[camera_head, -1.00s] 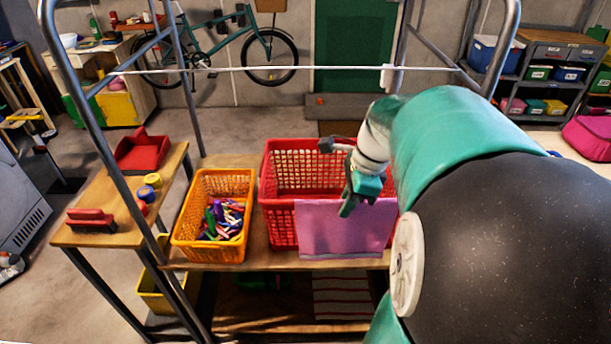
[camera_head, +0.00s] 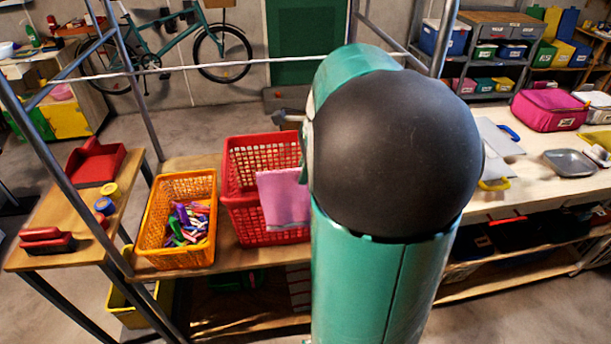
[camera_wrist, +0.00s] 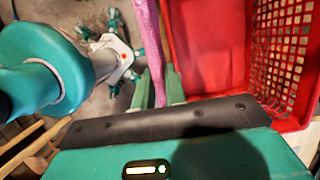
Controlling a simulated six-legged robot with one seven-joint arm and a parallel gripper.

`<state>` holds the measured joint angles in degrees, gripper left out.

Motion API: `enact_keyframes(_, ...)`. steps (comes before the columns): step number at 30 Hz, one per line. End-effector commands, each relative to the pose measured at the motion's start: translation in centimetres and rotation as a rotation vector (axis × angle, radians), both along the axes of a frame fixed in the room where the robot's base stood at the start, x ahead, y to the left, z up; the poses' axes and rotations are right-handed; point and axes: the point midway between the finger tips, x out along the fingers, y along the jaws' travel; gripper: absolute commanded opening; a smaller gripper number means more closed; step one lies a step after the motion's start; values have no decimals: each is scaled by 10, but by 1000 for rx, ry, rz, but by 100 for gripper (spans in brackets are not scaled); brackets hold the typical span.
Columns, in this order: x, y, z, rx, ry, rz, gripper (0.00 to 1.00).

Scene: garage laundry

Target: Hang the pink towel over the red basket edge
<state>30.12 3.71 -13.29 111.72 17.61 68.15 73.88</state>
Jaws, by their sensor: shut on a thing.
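The pink towel (camera_head: 284,198) shows in the head view in front of the red basket (camera_head: 240,208). Its top edge appears above the basket's front rim, and its right part is hidden behind my arm. In the wrist view the towel (camera_wrist: 150,40) is seen nearly edge-on, as a narrow strip between the fingers of my gripper (camera_wrist: 158,92). I cannot tell whether the towel touches the rim.
An orange basket (camera_head: 152,232) of colourful pegs stands left of the red basket on the wooden shelf. A side table (camera_head: 75,215) holds a red tray, a brush and small tubs. Metal posts (camera_head: 62,172) and a white line (camera_head: 200,71) frame the area. A bench (camera_head: 540,185) stands right.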

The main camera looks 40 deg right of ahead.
Motion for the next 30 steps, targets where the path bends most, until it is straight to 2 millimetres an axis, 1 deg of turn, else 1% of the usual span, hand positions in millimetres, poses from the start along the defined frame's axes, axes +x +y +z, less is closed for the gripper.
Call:
enact_keyframes(9,19,-13,0,1,1,0,0)
enact_keyframes(30,18,-12,-52,2,0,-1,0)
